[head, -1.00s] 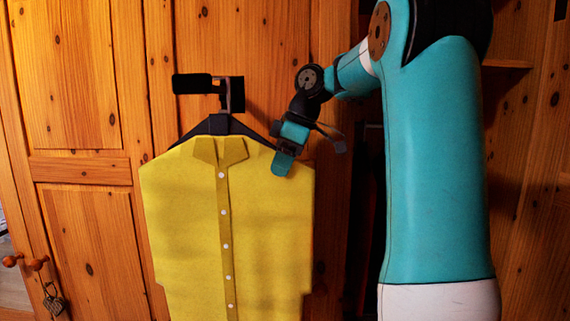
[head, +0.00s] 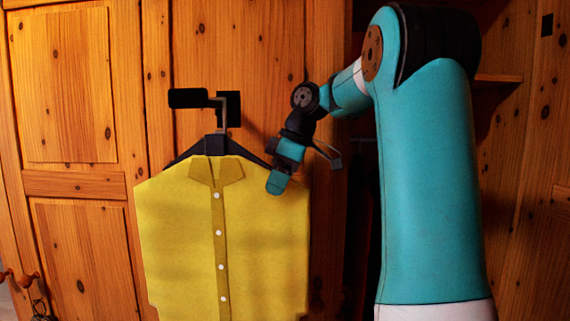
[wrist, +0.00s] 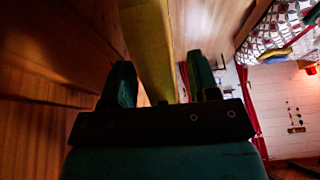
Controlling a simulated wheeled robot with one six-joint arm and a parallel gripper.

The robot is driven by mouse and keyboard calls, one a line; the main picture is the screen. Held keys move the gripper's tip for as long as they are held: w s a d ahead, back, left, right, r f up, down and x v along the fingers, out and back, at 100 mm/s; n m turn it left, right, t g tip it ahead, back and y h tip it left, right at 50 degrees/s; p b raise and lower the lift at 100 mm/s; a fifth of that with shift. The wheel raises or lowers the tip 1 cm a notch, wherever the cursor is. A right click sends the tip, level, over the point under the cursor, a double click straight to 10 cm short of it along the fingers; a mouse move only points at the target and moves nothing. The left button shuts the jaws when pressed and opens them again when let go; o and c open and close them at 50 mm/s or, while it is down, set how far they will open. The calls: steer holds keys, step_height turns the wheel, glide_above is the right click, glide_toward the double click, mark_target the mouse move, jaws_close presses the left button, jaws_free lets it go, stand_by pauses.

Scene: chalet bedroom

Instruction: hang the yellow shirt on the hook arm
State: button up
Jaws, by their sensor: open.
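The yellow shirt (head: 190,235) is on a dark hanger (head: 216,145) and hangs upright. The hanger's hook rises to the black hook arm (head: 188,98), which sticks out leftward from its mount; it appears to pass over the arm, but the exact contact is too small to tell. My gripper (head: 276,180) is at the shirt's right shoulder, with one finger in front of the cloth. In the wrist view my gripper (wrist: 160,80) has its fingers apart, with the yellow shirt (wrist: 150,45) seen edge-on between them. The jaws are open around the shoulder.
A panelled wooden wardrobe (head: 75,85) stands behind the shirt. At the right is a shelf (head: 500,79) and a dark open recess. A patterned bed (wrist: 275,28) shows far off in the wrist view. The space left of the shirt is clear.

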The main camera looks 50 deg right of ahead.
steer(key=p+v, duration=1.1)
steer(key=v, duration=0.6)
steer(key=shift+p, duration=0.4)
steer(key=shift+d, duration=0.15)
